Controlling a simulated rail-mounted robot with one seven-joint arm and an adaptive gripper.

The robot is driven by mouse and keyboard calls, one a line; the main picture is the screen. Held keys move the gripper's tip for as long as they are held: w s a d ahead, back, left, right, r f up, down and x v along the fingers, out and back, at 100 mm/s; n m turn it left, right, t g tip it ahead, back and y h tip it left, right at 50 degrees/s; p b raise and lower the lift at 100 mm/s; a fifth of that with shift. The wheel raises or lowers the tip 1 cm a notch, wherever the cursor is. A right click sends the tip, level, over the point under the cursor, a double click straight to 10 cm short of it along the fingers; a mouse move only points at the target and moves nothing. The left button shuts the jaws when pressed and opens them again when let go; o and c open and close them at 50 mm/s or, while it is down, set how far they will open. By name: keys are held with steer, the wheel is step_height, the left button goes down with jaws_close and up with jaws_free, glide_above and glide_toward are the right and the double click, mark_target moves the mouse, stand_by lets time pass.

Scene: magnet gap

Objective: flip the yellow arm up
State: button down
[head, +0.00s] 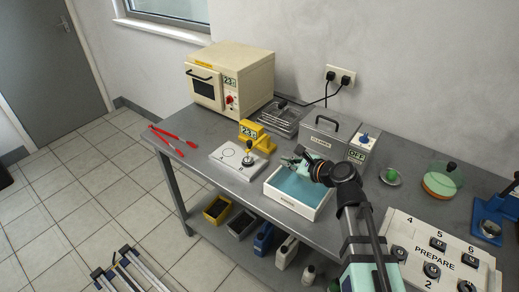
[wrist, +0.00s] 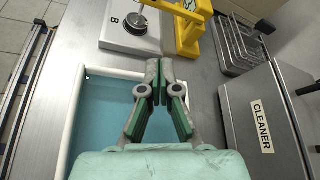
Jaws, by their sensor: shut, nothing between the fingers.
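A yellow device (head: 263,142) with a numeric display stands on the bench behind a white plate (head: 228,158). In the wrist view, the yellow arm (wrist: 188,30) shows at the top, with its upper end cut off by the frame.
The white-rimmed tray (head: 272,192) lies under my gripper. A grey CLEANER box (head: 318,143) stands close to the right, with a wire basket (head: 283,118) behind. A cream oven (head: 240,75) and red tongs (head: 172,139) are further left. A PREPARE panel (head: 425,262) lies at right.

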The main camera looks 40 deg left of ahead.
steer(key=p, duration=0.2)
glide_toward(253, 147)
steer(key=w+a+f, duration=0.1)
steer(key=f, duration=0.1)
steer(key=w+a+f, duration=0.2)
steer(key=f, duration=0.1)
steer(key=shift+a+f, duration=0.3)
steer(key=shift+s+a+r+p, duration=0.35)
steer(key=shift+a+r+p, duration=0.1)
steer(key=shift+r, duration=0.15)
steer(key=shift+s+a+r+p, duration=0.3)
steer(key=shift+s+a+r, duration=0.1)
steer(key=shift+r, duration=0.2)
steer(key=shift+a+r, duration=0.15)
steer(key=shift+a, duration=0.1)
steer(key=shift+r, duration=0.1)
